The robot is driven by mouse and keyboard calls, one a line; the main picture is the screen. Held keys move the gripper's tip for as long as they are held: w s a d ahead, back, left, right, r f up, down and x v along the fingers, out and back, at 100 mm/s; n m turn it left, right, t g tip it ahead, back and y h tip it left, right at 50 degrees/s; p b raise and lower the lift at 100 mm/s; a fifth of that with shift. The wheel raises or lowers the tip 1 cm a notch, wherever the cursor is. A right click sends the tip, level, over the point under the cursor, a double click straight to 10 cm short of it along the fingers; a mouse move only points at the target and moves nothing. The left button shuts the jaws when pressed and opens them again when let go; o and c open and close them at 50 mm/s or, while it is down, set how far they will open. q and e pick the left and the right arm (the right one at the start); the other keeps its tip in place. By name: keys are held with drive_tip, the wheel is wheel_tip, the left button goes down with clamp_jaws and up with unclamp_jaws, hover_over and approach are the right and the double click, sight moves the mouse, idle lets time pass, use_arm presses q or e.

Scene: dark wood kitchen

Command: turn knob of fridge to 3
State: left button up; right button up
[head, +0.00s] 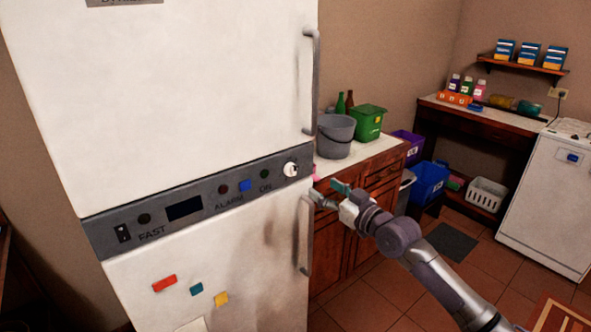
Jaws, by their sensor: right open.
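The white fridge (200,90) fills the left half of the head view. A dark control strip (205,200) runs across it between the upper and lower doors. The white knob (290,169) sits at the strip's right end; its number marks are too small to read. My right gripper (322,193) is just right of the fridge's edge, a little below and to the right of the knob, apart from it. It is open, and nothing shows between its fingers. My left gripper is not in view.
A vertical handle (312,80) is on the upper door and another (305,240) on the lower door, close to my right gripper. A counter with a grey bucket (336,136) and a green bin (369,122) stands behind. Tiled floor (375,300) is open at the lower right.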

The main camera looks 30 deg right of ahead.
sight(295, 171)
drive_tip(key=w, duration=0.3)
drive_tip(key=w+p, duration=0.1)
drive_tip(key=w, duration=0.7)
drive_tip(key=shift+w+a, duration=0.1)
drive_tip(key=shift+a, duration=0.3)
drive_tip(key=shift+w+f, duration=0.1)
drive_tip(key=shift+w, duration=0.6)
drive_tip(key=c, duration=1.1)
